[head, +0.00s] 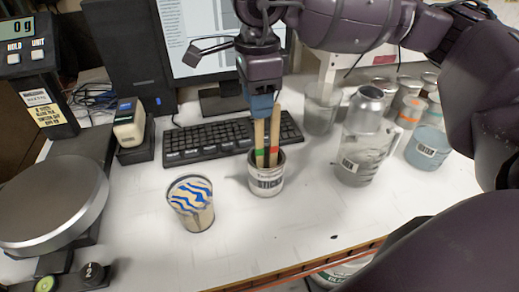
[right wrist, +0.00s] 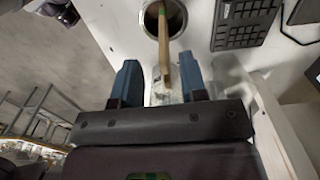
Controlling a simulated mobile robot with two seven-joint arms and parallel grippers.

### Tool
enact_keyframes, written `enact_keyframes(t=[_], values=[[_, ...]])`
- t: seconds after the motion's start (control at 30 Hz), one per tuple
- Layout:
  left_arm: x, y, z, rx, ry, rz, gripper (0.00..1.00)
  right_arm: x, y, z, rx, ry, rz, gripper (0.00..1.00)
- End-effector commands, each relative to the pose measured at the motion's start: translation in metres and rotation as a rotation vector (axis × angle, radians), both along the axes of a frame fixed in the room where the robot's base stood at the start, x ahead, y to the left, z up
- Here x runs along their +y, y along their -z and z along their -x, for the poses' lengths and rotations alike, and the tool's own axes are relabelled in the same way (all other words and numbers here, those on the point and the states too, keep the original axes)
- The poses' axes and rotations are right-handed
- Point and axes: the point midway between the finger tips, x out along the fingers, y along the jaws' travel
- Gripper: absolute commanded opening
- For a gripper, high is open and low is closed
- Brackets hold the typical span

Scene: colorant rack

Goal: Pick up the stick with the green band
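Two flat wooden sticks stand in a small labelled cup (head: 266,184) in the head view. The stick with the green band (head: 260,140) is the left one; the other stick (head: 274,135) has a red band. My right gripper (head: 262,103) points down at the sticks' upper ends. In the right wrist view its blue fingers (right wrist: 158,88) are spread apart, with stick wood (right wrist: 163,40) reaching from the cup toward the gap. I cannot tell whether a finger touches a stick. My left gripper is out of view.
A keyboard (head: 230,138) lies just behind the cup. A can with blue waves (head: 190,204) stands front left and a glass jug (head: 362,155) to the right. A scale (head: 52,200) fills the left side. The front middle of the table is clear.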

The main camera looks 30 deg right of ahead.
Motion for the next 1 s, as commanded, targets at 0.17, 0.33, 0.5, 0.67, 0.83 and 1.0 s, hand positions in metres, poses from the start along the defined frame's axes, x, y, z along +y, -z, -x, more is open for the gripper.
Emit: enact_keyframes(t=[0.17, 0.33, 0.5, 0.67, 0.83, 1.0], values=[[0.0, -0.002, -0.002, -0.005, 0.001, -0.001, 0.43, 0.0, 0.012, 0.0, 0.002, 0.0, 0.0, 0.39], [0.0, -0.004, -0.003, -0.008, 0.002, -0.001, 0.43, 0.0, 0.036, -0.002, 0.002, 0.001, -0.001, 0.39], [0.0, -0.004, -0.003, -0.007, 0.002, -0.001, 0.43, 0.0, 0.052, -0.002, 0.001, 0.001, 0.0, 0.39], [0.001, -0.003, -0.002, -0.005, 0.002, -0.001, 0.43, 0.0, 0.055, -0.003, 0.001, 0.001, -0.001, 0.39], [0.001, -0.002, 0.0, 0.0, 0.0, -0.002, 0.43, 0.0, 0.054, -0.003, 0.001, 0.001, -0.001, 0.32], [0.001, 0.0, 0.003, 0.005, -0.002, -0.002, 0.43, 0.0, 0.054, -0.003, 0.001, 0.001, -0.001, 0.06]])
